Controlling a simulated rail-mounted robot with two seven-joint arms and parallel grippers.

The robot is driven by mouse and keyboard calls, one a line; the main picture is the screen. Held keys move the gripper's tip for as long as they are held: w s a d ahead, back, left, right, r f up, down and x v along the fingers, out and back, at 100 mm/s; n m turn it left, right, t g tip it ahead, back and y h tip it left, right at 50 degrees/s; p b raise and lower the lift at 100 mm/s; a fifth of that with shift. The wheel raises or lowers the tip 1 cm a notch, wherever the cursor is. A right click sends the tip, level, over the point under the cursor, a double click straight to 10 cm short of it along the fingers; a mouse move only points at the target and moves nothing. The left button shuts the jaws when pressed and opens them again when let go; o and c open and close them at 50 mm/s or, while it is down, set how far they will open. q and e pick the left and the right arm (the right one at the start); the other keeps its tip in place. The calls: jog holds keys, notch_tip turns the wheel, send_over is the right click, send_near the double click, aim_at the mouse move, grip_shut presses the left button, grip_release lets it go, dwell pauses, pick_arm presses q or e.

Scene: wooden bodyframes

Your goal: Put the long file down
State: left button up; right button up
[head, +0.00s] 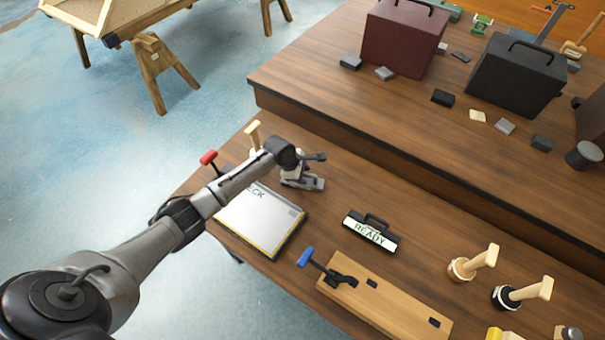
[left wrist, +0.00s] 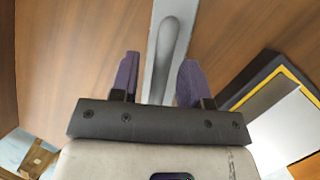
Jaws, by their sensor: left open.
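A long pale grey piece with a rounded raised ridge, which looks like the long file (left wrist: 168,45), lies over the brown wood in the left wrist view. It runs between the two purple fingers of my left gripper (left wrist: 155,82), with space on both sides near the fingertips. My left gripper (head: 302,182) is open, low over the lower bench top (head: 325,217) in the head view. There a grey piece shows by the fingers, too small to tell apart clearly. The near end of the file is hidden by the gripper body. My right gripper is out of view.
A white CHECK panel (head: 262,222) lies close below the left gripper. A READY sign (head: 370,232), a wooden board (head: 390,302) with a blue-handled clamp and wooden-handled tools (head: 474,262) stand to the right. The raised shelf behind holds a dark red box (head: 402,38) and a black box (head: 515,75).

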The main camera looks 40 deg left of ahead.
pick_arm(q)
jog(key=p+v, duration=0.3)
jog(key=v, duration=0.9)
jog(key=s+d+f+m, duration=0.2)
jog(key=s, duration=0.1)
jog(key=s+d+f+m, duration=0.2)
jog(key=s+d+m, duration=0.1)
jog(key=s+d+f+m, duration=0.1)
jog(key=s+d+m, duration=0.2)
jog(key=shift+d+f+g, duration=0.25)
jog(key=shift+f+g, duration=0.05)
jog(key=shift+f, duration=0.1)
jog(key=s+d+m, duration=0.1)
jog(key=s+m, duration=0.1)
jog(key=s+d+f+m, duration=0.1)
jog(key=s+d+m, duration=0.1)
jog(key=s, duration=0.1)
jog(key=s+d+m+y, duration=0.1)
jog(key=s+d+m, duration=0.1)
jog(key=shift+s+f, duration=0.2)
jog(key=shift+s, duration=0.15)
jog(key=s+d+r+m+y, duration=0.1)
jog(key=s+r+m, duration=0.1)
jog(key=s+m, duration=0.3)
jog(key=s+d+r+m, duration=0.2)
jog(key=s+m, duration=0.4)
jog(key=s, duration=0.4)
jog(key=shift+d+r+y, duration=0.3)
jog(key=shift+r+y, duration=0.1)
jog(key=shift+r, duration=0.1)
